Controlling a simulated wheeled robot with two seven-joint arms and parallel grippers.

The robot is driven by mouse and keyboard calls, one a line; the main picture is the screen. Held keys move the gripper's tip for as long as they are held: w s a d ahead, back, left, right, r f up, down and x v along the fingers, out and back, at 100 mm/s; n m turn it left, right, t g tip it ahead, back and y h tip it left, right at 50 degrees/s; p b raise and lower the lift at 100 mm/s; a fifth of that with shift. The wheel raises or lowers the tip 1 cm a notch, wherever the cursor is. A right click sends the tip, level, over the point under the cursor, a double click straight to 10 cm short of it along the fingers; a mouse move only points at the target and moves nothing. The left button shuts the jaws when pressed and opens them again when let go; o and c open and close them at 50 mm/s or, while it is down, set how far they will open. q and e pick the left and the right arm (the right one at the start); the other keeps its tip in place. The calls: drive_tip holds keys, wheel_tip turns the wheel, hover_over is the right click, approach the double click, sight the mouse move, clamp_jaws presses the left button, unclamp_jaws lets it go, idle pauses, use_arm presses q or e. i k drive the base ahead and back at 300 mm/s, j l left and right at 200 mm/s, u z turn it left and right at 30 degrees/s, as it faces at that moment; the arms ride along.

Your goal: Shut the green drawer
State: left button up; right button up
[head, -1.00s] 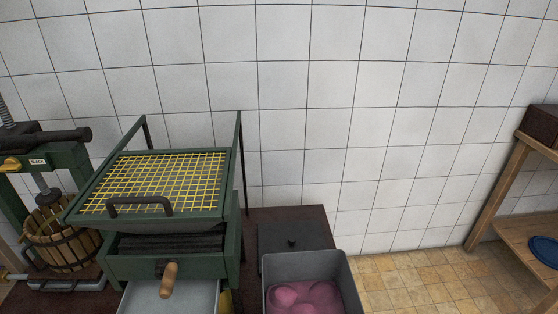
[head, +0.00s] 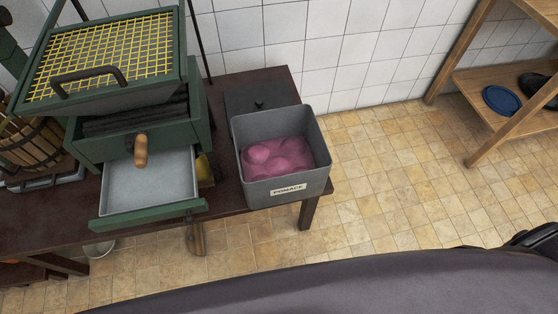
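The green drawer (head: 150,218) is pulled well out of the front of the green machine (head: 190,135) at the left of the head view. Its green front panel faces me, and its grey inside (head: 150,187) looks empty. A wooden knob (head: 140,152) sits on the machine above the drawer. I see no gripper fingers in the view. A dark part at the right edge may belong to my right arm, but I cannot tell.
A grey bin labelled POMACE (head: 285,193) with pink contents stands on the dark table (head: 240,90), right of the drawer. Tiled floor (head: 390,190) between is clear.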

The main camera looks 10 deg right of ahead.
sight(149, 183)
drive_tip(key=k+j+u, duration=0.1)
drive_tip(key=u, duration=0.95)
